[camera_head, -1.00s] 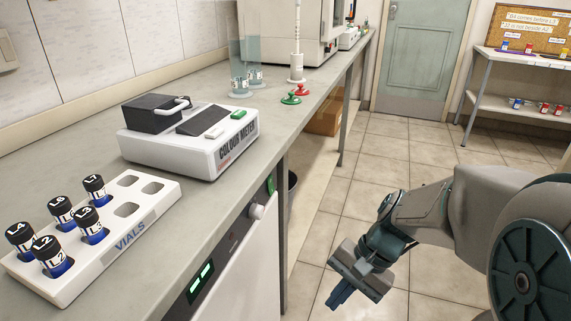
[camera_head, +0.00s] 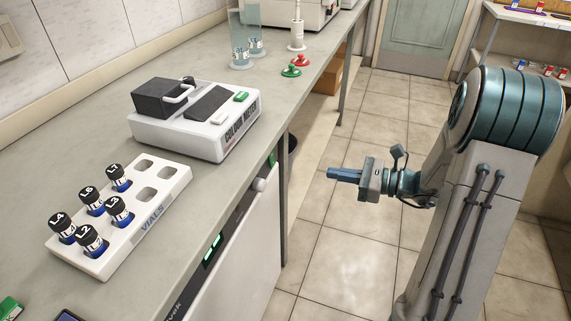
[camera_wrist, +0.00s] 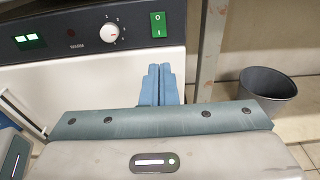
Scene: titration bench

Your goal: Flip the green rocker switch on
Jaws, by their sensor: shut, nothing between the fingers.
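The green rocker switch (camera_wrist: 158,24) is on the dark control panel of the white under-bench appliance, right of a white knob, in the wrist view. It bears white marks; I cannot tell which way it is tipped. In the head view only a green sliver of the switch (camera_head: 271,160) shows at the panel's right end. My gripper (camera_head: 331,174) is shut and empty, its blue fingers pointing left towards the appliance front, with open floor showing between. In the wrist view the closed fingertips (camera_wrist: 159,69) lie below the switch, apart from it.
The white knob (camera_wrist: 111,34) sits left of the switch, with a lit green display (camera_wrist: 30,40) further left. A dark bin (camera_wrist: 267,84) stands on the floor to the right. The vial rack (camera_head: 95,263) and colour meter (camera_head: 212,147) stand on the bench above.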

